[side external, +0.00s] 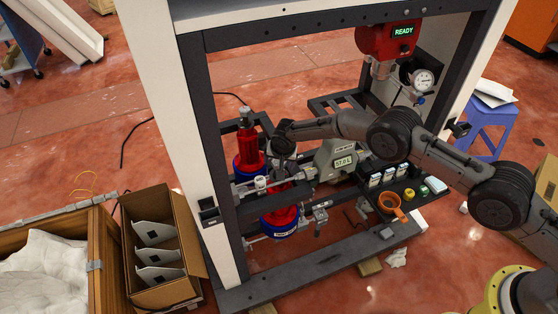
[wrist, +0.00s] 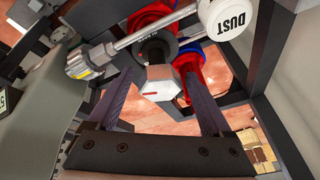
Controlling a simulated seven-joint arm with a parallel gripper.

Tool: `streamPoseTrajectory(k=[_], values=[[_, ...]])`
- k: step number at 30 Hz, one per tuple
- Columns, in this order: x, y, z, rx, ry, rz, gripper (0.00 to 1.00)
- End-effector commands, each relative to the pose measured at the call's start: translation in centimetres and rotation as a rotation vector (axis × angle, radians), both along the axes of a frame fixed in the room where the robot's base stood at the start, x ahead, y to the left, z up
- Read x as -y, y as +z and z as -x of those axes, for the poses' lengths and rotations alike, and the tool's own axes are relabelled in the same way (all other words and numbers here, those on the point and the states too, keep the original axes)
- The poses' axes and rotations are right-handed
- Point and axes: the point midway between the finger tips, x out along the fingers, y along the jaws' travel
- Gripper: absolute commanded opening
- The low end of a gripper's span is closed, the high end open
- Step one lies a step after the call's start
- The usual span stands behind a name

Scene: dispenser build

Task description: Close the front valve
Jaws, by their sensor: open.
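My gripper (side external: 285,145) is inside the dark frame, above the red and blue canisters. In the wrist view its two fingers (wrist: 160,84) are apart, one on each side of a pale hexagonal knob (wrist: 167,86) with a small red mark. The knob sits on a dark round stem and looks like a valve handle. I cannot tell whether the fingers touch it. The front canister (side external: 281,222), red with a blue base and a label, stands below. A rear red canister (side external: 248,152) stands behind to the left. The valve's own state is unclear.
A white cap marked DUST (wrist: 229,15) on a metal rod is close beside the knob. A scale reading 57.0 L (side external: 343,161) is right of the gripper. Frame posts (side external: 212,120) bound the space. A tray of small items (side external: 388,201) lies at the right.

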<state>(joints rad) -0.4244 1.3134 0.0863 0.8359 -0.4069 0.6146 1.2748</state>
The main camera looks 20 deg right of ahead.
Motion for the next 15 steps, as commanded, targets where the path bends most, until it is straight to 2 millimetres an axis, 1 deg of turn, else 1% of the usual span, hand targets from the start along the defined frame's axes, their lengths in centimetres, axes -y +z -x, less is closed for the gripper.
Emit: streamPoseTrajectory(k=[6,15], values=[[0.11,0.01,0.00,-0.001,0.197,-0.002,0.84],[0.09,0.00,0.00,-0.002,0.416,-0.002,0.84]])
